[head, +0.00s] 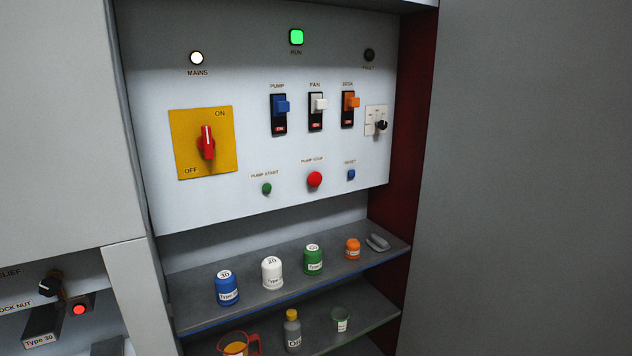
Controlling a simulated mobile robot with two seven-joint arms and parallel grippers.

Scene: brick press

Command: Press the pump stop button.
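The pump stop button (315,180) is a round red knob low on the white control panel (225,212), under the label PUMP STOP. The small green pump start button (267,188) is to its left and the small blue reset button (351,174) to its right. The green RUN lamp (296,37) is lit, and the MAINS lamp (197,58) shows white. The lamp at the upper right (369,55) is dark. Neither of my grippers shows in the head view, and nothing covers the stop button.
A red rotary switch (207,143) on a yellow plate and three breakers, including the blue pump breaker (281,106), sit above the buttons. A shelf (190,287) below holds several coloured containers. Grey cabinet walls (530,180) flank the recess.

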